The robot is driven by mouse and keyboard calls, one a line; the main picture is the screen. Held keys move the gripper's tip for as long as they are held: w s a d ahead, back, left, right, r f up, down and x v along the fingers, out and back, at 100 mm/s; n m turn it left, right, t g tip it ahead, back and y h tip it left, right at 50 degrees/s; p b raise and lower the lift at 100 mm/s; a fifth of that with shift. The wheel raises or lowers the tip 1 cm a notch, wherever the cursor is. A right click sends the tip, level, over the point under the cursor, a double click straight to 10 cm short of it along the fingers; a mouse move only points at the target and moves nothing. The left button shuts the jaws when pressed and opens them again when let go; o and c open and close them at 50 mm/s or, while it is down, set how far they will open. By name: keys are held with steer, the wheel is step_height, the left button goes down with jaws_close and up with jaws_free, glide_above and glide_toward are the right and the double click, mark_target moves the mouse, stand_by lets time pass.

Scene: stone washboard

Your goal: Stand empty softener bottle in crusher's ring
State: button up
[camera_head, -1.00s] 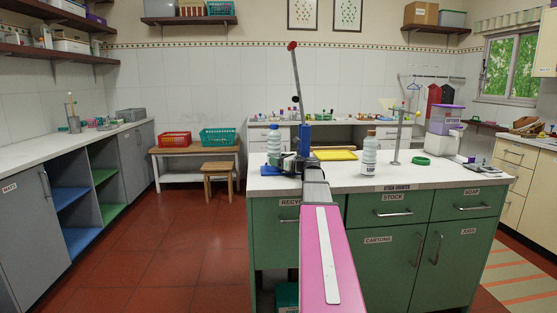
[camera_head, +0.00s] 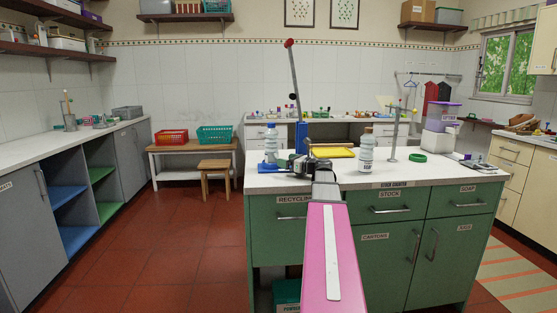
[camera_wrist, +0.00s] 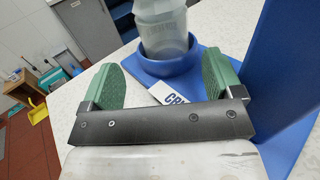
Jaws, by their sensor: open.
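A clear empty bottle (camera_wrist: 165,28) stands upright with its base inside the crusher's blue ring (camera_wrist: 180,67) in the wrist view. In the head view the bottle (camera_head: 271,146), with a blue cap, stands at the counter's left end. The crusher has a blue column (camera_head: 301,139) and a long lever with a red knob (camera_head: 290,43). My gripper (camera_wrist: 160,72) is open and empty, its green pads pointing toward the ring, apart from the bottle. In the head view my arm hides part of the crusher's base. A white label lies partly hidden between the pads.
A second, labelled bottle (camera_head: 366,152) stands on the white counter (camera_head: 430,174) to the right. Near it are a yellow tray (camera_head: 333,152), a metal stand (camera_head: 394,135) and a green ring (camera_head: 417,158). A wooden stool (camera_head: 215,176) stands behind, left of the counter.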

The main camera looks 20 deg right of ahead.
steer(key=v, duration=0.4)
steer(key=shift+d, duration=0.25)
stand_by(0.3)
